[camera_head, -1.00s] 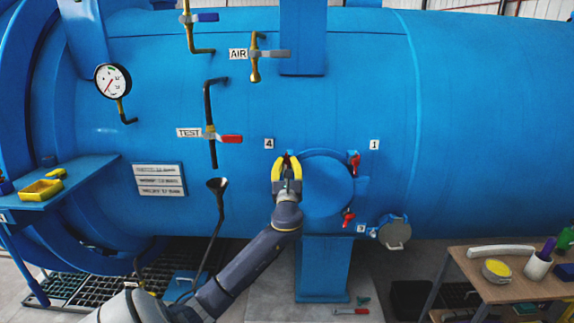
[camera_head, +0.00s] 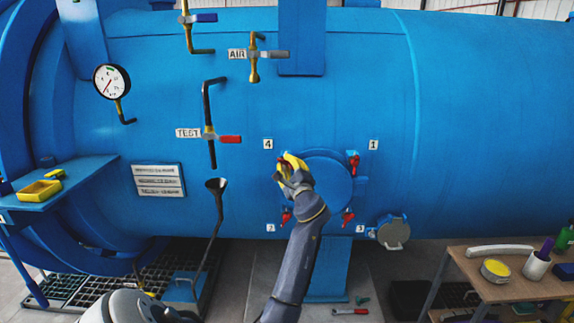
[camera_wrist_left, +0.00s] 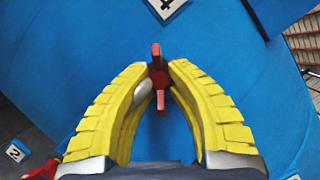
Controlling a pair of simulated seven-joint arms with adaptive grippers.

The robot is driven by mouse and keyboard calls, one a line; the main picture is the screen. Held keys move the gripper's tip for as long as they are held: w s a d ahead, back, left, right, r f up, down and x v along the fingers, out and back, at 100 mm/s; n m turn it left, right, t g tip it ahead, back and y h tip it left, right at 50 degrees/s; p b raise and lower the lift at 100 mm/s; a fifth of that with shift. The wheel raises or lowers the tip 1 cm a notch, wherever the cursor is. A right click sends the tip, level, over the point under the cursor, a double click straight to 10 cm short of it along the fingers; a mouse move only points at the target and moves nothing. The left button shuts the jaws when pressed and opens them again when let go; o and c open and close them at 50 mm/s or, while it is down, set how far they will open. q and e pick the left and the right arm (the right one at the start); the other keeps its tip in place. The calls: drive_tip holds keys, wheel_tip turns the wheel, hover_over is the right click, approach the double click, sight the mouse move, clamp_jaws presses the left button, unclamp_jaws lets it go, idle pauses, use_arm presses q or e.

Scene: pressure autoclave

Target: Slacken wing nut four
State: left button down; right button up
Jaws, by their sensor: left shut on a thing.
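The round blue hatch (camera_head: 327,184) sits on the side of the blue vessel, with number labels around it. Wing nut four is the red nut near label 4 (camera_head: 268,144); in the head view my gripper mostly hides it. In the left wrist view the red wing nut (camera_wrist_left: 158,78) stands between the yellow fingertips. My left gripper (camera_head: 290,163) is shut on this nut, its yellow fingers on either side of it. Other red wing nuts show by label 1 (camera_head: 354,163), at the lower right (camera_head: 347,218) and at the lower left (camera_head: 286,216). My right gripper is out of view.
Left of the hatch are a red-handled TEST valve (camera_head: 228,139), a black funnel (camera_head: 216,186) and a pressure gauge (camera_head: 111,81). A small round grey cover (camera_head: 394,233) hangs at the lower right. A wooden table (camera_head: 500,286) with items stands at the right.

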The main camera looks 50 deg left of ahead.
use_arm(q)
drive_tip(key=n+g, duration=0.1)
drive_tip(key=n, duration=0.2)
drive_tip(key=n+h, duration=0.1)
drive_tip(key=n, duration=0.2)
drive_tip(key=shift+r+g, duration=0.15)
drive_tip(key=shift+g, duration=0.25)
drive_tip(key=n+h, duration=0.1)
drive_tip(key=n, duration=0.1)
drive_tip(key=n+h, duration=0.1)
drive_tip(key=n, duration=0.2)
drive_tip(key=shift+r+h, duration=0.15)
drive_tip(key=shift+h, duration=0.15)
drive_tip(key=n+h, duration=0.1)
drive_tip(key=n, duration=0.1)
drive_tip(key=n+h, duration=0.1)
drive_tip(key=n, duration=0.2)
drive_tip(key=shift+a+t+h, duration=0.1)
drive_tip(key=shift+t+h, duration=0.2)
drive_tip(key=c, duration=1.6)
unclamp_jaws()
drive_tip(key=shift+o, duration=0.2)
drive_tip(key=v, duration=1.2)
drive_tip(key=shift+s, duration=0.15)
